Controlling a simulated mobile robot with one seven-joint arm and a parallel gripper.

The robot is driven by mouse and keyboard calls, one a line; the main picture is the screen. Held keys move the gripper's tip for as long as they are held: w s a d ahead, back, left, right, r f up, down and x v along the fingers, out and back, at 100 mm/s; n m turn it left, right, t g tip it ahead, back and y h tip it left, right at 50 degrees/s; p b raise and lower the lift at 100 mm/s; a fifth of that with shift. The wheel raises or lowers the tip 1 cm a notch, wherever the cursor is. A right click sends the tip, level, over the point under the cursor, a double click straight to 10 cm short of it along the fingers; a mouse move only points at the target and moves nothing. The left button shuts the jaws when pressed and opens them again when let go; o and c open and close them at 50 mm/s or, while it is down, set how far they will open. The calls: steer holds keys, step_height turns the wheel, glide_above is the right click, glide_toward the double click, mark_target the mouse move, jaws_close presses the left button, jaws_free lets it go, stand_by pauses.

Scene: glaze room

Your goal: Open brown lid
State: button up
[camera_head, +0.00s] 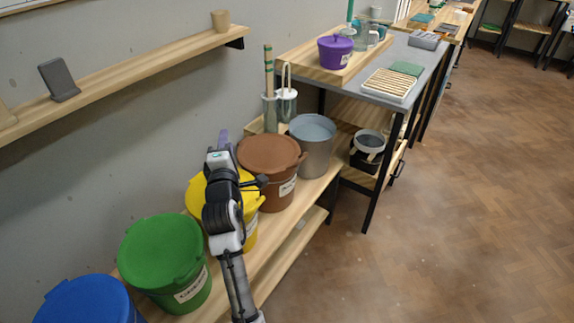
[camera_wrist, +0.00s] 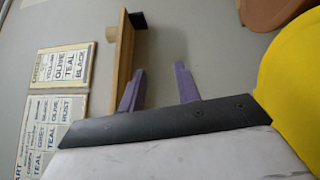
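The brown lid (camera_head: 270,150) sits on the brown bucket (camera_head: 284,194), which stands on the low wooden bench between the yellow and grey buckets. In the wrist view a brown rounded edge (camera_wrist: 270,12) shows at the top right, cut off by the frame. My gripper (camera_head: 223,137) is raised above the yellow bucket, left of the brown lid and apart from it. In the wrist view my gripper's (camera_wrist: 158,85) two purple fingers stand apart with nothing between them. They face the grey wall.
The yellow lid (camera_head: 194,195) is partly hidden behind my arm. A green bucket (camera_head: 163,250) and a blue bucket (camera_head: 88,302) stand nearer, a grey bucket (camera_head: 312,155) farther along. A wall shelf (camera_head: 120,75) runs above. The floor (camera_head: 450,200) at right is clear.

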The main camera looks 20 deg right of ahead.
mark_target(301, 161)
steer(key=s+d+f+g+h+b, duration=0.1)
steer(key=s+d+f+g+h, duration=0.15)
steer(key=d+f, duration=0.5)
steer(key=s+d+f+g+h, duration=0.1)
steer(key=d+f+g+h, duration=0.15)
steer(key=d+f, duration=0.55)
steer(key=shift+n+g+y, duration=0.3)
steer(key=shift+n+g, duration=0.1)
steer(key=x, duration=0.4)
steer(key=r+x, duration=0.1)
steer(key=x, duration=0.8)
steer(key=shift+d+r, duration=0.25)
steer(key=shift+d, duration=0.15)
jaws_close()
